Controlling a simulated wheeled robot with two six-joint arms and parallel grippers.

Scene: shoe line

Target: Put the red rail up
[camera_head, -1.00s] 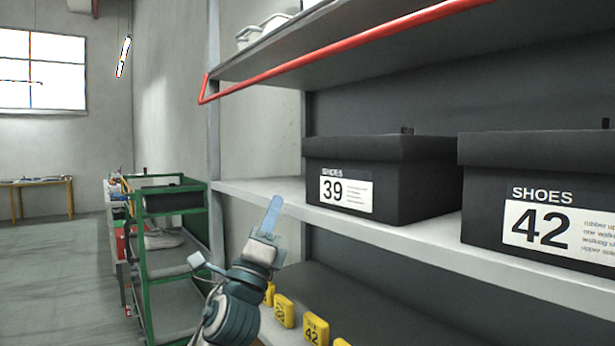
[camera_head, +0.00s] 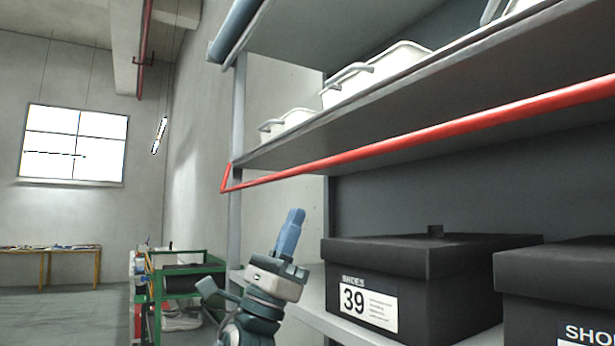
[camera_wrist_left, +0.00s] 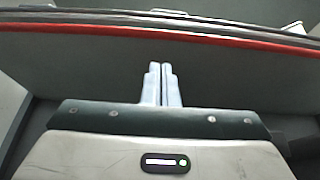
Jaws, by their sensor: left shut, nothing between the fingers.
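The red rail (camera_head: 400,135) runs along the front of the upper shelf, with a short red end piece at its left by the grey post. It also shows in the left wrist view (camera_wrist_left: 220,43) as a red bar across the picture, beyond my fingertips. My left gripper (camera_head: 295,215) points up below the rail's left part, shut and empty, and apart from the rail in the head view. In the left wrist view its two fingers (camera_wrist_left: 160,68) lie together. My right gripper is not in view.
A black shoe box marked 39 (camera_head: 425,280) and another box (camera_head: 560,290) stand on the lower shelf (camera_head: 345,325). White bins (camera_head: 380,70) sit on the shelf above the rail. A green cart (camera_head: 155,300) stands left of the rack. Open floor (camera_head: 70,315) lies at far left.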

